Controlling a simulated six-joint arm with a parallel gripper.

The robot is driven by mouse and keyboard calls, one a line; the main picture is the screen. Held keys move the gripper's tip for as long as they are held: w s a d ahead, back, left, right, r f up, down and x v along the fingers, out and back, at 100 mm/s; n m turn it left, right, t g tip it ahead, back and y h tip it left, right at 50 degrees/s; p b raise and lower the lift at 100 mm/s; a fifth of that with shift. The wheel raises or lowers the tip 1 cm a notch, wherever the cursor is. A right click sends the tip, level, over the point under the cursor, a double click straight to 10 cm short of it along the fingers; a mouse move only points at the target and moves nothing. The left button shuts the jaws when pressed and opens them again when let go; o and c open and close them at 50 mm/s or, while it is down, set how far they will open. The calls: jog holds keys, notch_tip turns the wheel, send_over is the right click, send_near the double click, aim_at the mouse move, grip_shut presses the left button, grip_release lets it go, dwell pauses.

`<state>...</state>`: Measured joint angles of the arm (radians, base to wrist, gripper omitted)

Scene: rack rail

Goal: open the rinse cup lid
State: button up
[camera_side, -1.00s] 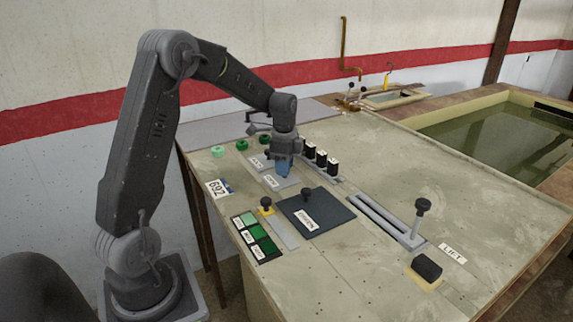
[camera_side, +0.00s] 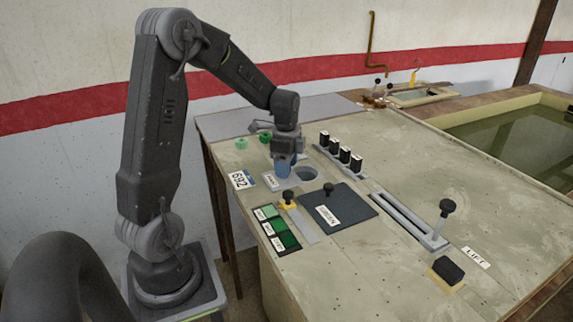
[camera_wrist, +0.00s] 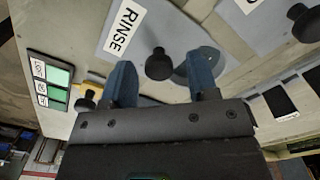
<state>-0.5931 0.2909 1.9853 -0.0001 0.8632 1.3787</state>
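The rinse cup lid is a grey plate (camera_wrist: 172,25) with a white RINSE label and a black knob (camera_wrist: 159,64) in the wrist view. In the side view its labelled end (camera_side: 270,181) shows below my gripper (camera_side: 285,170). A round cup opening (camera_side: 306,173) lies uncovered just right of my gripper. The opening also shows partly in the wrist view (camera_wrist: 203,62), beside the knob. My gripper's blue fingers (camera_wrist: 162,84) are apart, with gaps either side of the knob, which appears between and slightly beyond them. In the side view my gripper hides the knob.
Several black blocks (camera_side: 340,149) stand in a row behind the cup. A dark square plate with a knob (camera_side: 338,207), a green button panel (camera_side: 278,228) and a yellow-based knob (camera_side: 288,197) are in front. A slotted rail with a lever (camera_side: 447,207) lies right.

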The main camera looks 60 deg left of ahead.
notch_tip(320, 180, up, 14)
dwell(0.7)
jog(key=shift+f, duration=0.1)
jog(key=s+d+n+t, duration=0.2)
jog(key=s+d+n, duration=0.2)
jog(key=s+d, duration=0.3)
jog(key=s+d+n+t, duration=0.3)
jog(key=s+d+n, duration=0.2)
jog(key=d, duration=1)
jog(key=shift+s+f+t, duration=0.3)
jog(key=shift+s, duration=0.7)
